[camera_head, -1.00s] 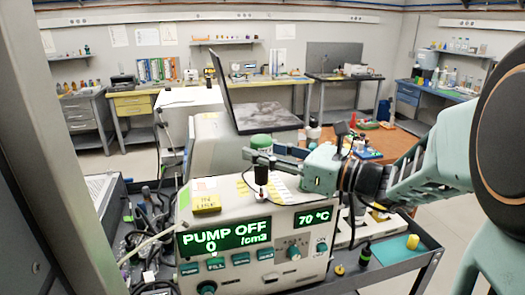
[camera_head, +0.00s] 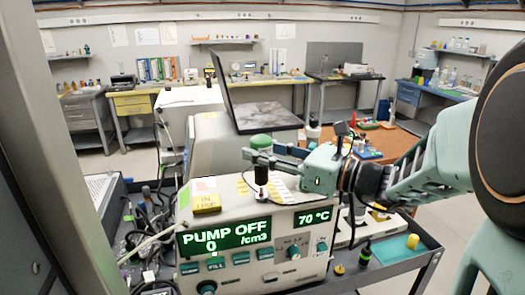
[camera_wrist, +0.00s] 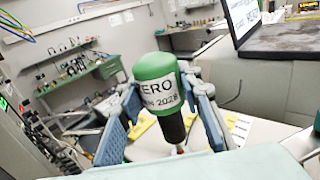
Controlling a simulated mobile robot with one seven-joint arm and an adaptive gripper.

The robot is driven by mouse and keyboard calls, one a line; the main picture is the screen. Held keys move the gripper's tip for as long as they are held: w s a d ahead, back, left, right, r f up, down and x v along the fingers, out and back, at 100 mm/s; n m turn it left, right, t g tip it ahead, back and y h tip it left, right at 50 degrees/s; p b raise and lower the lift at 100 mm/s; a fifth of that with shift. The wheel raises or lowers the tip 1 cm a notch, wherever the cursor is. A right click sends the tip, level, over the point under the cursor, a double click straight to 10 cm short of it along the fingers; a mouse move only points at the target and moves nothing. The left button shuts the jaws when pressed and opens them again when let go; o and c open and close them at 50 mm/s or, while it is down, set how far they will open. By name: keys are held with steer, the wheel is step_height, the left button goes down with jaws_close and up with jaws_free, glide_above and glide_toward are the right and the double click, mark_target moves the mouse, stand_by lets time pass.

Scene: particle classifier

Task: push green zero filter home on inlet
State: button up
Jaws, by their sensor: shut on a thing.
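The green zero filter (camera_head: 261,141) is upright above the top of the white instrument (camera_head: 300,245). My gripper (camera_head: 258,159) is shut on it from the right, with the green cap showing above the fingers. In the wrist view the filter (camera_wrist: 155,70) has a white label reading "ZERO" and a black lower part, between the blue finger pads. A thin post shows just below the black part, at the inlet (camera_head: 261,192) on the instrument's top. The join is small and partly hidden, so I cannot tell how far the filter sits on the inlet.
The instrument's screen reads "PUMP OFF". A yellow block (camera_head: 206,203) lies on its top left. An open laptop (camera_head: 250,95) stands behind. Cables crowd the cart to the left.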

steer(key=shift+f+b, duration=0.85)
steer(key=shift+f, duration=0.35)
steer(key=shift+f, duration=0.35)
steer(key=shift+f+b, duration=0.3)
steer(key=shift+b, duration=0.2)
steer(key=o, duration=1.3)
steer(key=shift+r, duration=0.1)
steer(key=shift+c, duration=0.2)
steer(key=shift+d, duration=0.1)
steer(key=v, duration=1.2)
